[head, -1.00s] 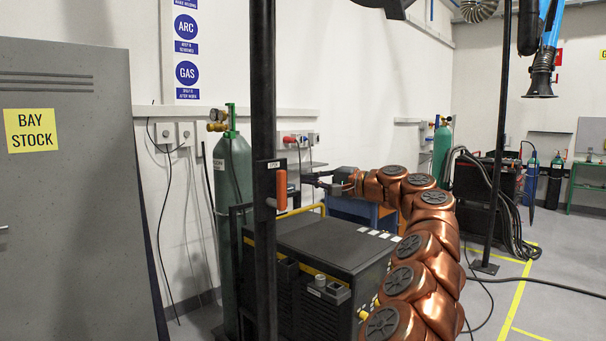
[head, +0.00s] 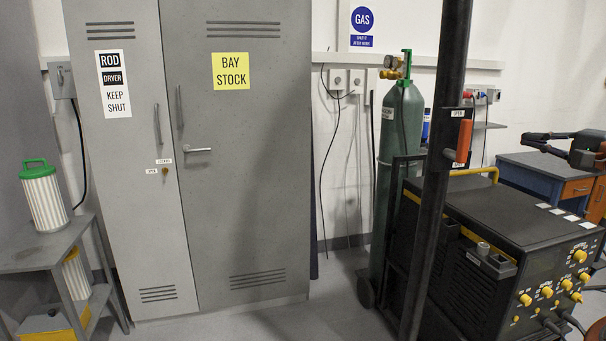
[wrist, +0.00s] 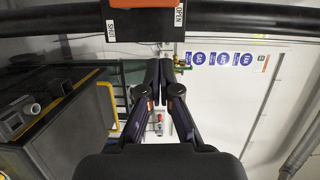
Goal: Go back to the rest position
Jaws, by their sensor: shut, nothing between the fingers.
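My gripper (head: 526,140) shows at the right edge of the head view, with most of my arm out of the picture. The orange handle (wrist: 140,3) is cut off by the top edge there, on a black plate marked SHUT and OPEN, apart from the fingers.
The black post (head: 436,190) stands before a welding machine (head: 500,225) and a green gas cylinder (head: 400,150). A grey BAY STOCK cabinet (head: 240,130) and a shelf (head: 40,255) with a green-topped container (head: 44,200) are left. Some floor (head: 230,325) is clear.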

